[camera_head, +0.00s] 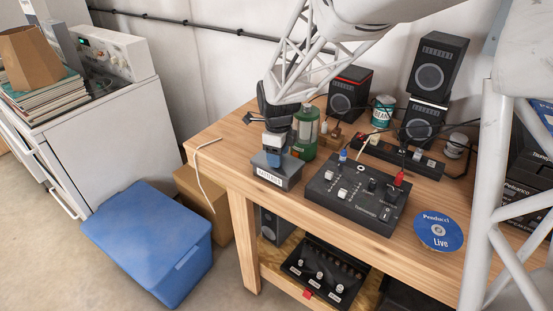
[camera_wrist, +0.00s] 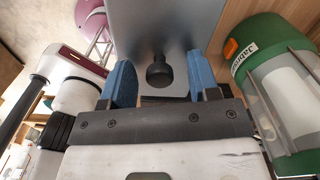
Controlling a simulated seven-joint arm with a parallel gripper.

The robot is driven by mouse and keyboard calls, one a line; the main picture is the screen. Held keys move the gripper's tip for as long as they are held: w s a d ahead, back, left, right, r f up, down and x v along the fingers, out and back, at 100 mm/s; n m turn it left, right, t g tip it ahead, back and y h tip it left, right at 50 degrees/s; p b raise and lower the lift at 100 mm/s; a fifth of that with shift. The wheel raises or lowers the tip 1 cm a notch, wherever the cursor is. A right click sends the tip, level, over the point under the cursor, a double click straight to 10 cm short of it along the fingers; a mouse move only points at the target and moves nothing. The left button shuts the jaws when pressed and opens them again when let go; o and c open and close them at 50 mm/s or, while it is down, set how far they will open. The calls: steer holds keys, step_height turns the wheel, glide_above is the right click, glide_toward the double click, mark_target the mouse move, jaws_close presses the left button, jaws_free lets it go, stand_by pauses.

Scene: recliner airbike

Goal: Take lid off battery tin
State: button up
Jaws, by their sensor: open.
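The battery tin (camera_head: 276,177) is a dark grey box with a white label on its front, standing near the left corner of the wooden workbench. Its flat grey lid (camera_wrist: 160,25) fills the upper middle of the wrist view and carries a round black knob (camera_wrist: 160,73). My gripper (camera_head: 273,157) is right above the tin, pointing down, and hides part of the lid in the head view. In the wrist view my gripper (camera_wrist: 159,82) is open, with one blue finger on each side of the knob and a gap on both sides. The lid appears seated on the tin.
A green cylinder (camera_head: 306,131) stands close behind the tin; it also shows at the right of the wrist view (camera_wrist: 262,75). A black mixer (camera_head: 357,193) sits to the right. A white cable (camera_head: 199,165) hangs over the bench's left edge. Speakers (camera_head: 349,92) stand behind.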

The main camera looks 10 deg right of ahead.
steer(key=shift+c, duration=0.4)
steer(key=c, duration=0.9)
steer(key=shift+c, duration=0.2)
steer(key=shift+r, duration=0.1)
steer(key=shift+r, duration=0.7)
step_height(320, 180, up, 2)
steer(key=shift+r, duration=0.15)
steer(key=s+d+r, duration=0.1)
steer(key=s, duration=1.5)
steer(key=shift+d, duration=0.2)
